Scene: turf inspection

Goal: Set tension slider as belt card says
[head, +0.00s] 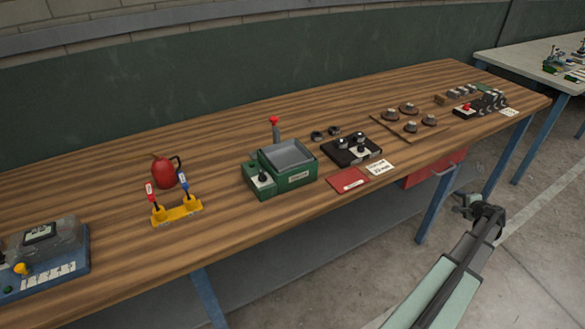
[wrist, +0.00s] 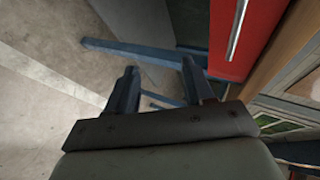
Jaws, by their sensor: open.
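A black block with a small knob (head: 352,149) stands on the wooden bench at the centre right; I cannot tell surely whether it is the tension slider. A white card (head: 380,167) with small print lies at the front edge beside it; the print is too small to read surely. A second black unit with a red knob (head: 483,103) stands at the far right end, with another small white card (head: 508,112) beside it. My gripper (head: 475,204) is in front of the bench, apart from all of these. In the wrist view its jaws (wrist: 158,76) are open and empty.
A green machine with a tray and red-topped lever (head: 288,170), a red booklet (head: 348,180), a yellow stand (head: 177,211) and a red can (head: 163,172) are on the bench (head: 110,165). A red drawer (head: 434,168) hangs under the bench; it is near my gripper in the wrist view (wrist: 226,45).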

